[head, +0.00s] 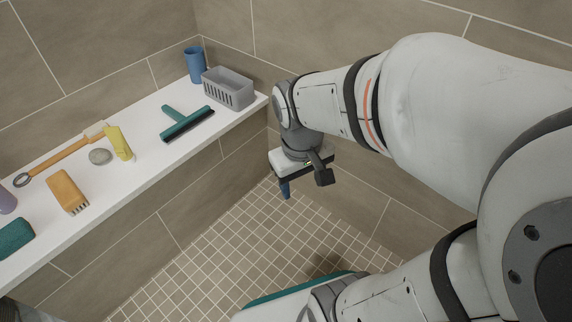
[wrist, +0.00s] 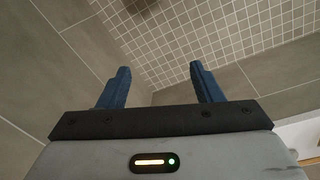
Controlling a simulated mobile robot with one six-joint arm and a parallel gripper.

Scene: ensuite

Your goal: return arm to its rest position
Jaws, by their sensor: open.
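My arm reaches from the right side of the head view toward the corner of the tiled shower. My gripper (head: 285,189) hangs below the wrist, pointing down over the tiled floor, to the right of the white bench's end. In the wrist view my gripper (wrist: 160,88) shows two blue fingers held wide apart with nothing between them. Beyond the fingers are tiled walls and the small-tile floor. The gripper touches nothing that I can see.
The white bench (head: 150,108) holds a grey basket (head: 229,88), blue cup (head: 194,65), teal squeegee (head: 186,122), yellow bottle (head: 118,143), grey stone (head: 100,156), long-handled brush (head: 62,156), orange brush (head: 67,191) and teal sponge (head: 14,238).

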